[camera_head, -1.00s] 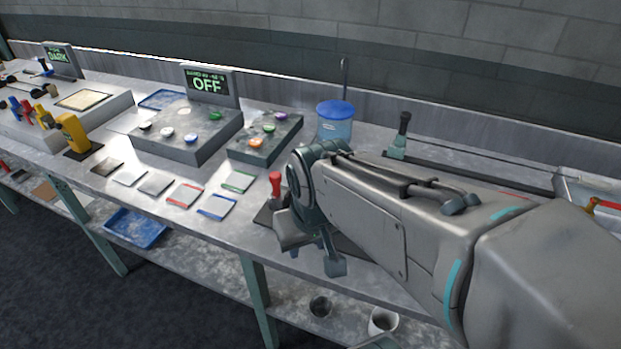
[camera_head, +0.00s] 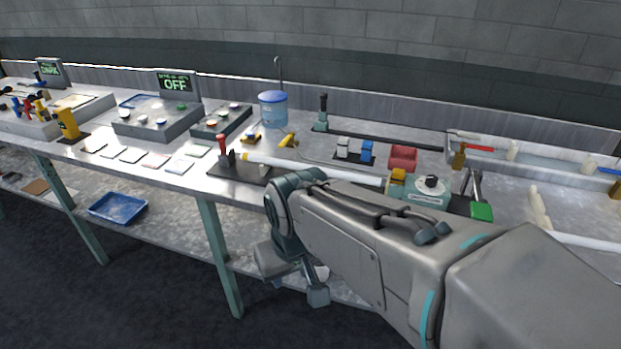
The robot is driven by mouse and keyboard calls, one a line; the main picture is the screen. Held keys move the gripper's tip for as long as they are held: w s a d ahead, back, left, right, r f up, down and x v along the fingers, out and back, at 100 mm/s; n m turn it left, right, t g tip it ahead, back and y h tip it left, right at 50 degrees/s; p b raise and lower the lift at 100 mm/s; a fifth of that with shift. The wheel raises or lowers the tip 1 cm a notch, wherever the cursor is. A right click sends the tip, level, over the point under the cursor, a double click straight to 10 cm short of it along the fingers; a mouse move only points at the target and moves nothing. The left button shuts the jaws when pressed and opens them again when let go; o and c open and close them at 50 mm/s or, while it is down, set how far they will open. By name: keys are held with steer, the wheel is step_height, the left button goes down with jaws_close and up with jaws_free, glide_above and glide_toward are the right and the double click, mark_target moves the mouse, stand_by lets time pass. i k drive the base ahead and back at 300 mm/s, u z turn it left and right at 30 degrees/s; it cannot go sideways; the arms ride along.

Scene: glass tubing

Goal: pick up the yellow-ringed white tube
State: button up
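A long white tube (camera_head: 315,170) lies across the bench, from a dark plate with a red-handled clamp (camera_head: 222,150) on the left to a teal device with a dial (camera_head: 428,190) on the right. A yellow block (camera_head: 398,176) sits by its right end. My gripper (camera_head: 296,282) hangs in front of the bench edge, apart from the tubes. Whether its fingers are open is unclear.
A blue-lidded container (camera_head: 273,110), a red bin (camera_head: 403,157) and a rack with red- and blue-marked pieces (camera_head: 560,168) stand towards the back. Button boxes (camera_head: 157,122) stand left. A blue tray (camera_head: 118,207) is on the lower shelf. My arm hides the front right bench.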

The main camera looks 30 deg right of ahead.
mark_target(376, 181)
steer(key=z, duration=0.85)
steer(key=i, duration=0.95)
steer(key=u, duration=0.35)
